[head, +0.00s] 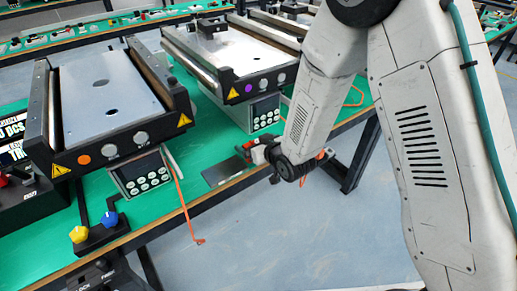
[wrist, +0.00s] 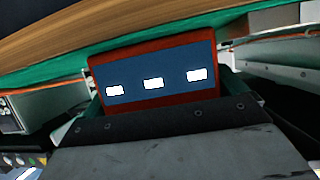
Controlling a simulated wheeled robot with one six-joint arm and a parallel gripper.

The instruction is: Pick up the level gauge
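A block with a red rim and a blue face with three white windows, which looks like the level gauge (wrist: 135,72), fills the middle of the wrist view. Its lower edge is hidden behind the grey and dark plate of my gripper (wrist: 165,120). In the head view my gripper (head: 250,150) is low at the front edge of the green table, with a small red part showing at its tip. The gauge cannot be told apart clearly there. I cannot tell whether the fingers are open or closed on it.
Two mini conveyors (head: 72,88) stand on the green table (head: 205,130), each with a keypad box in front. A dark flat plate (head: 224,170) lies left of my gripper. An orange cable (head: 182,205) hangs over the wooden front edge. Blue and yellow knobs are at lower left.

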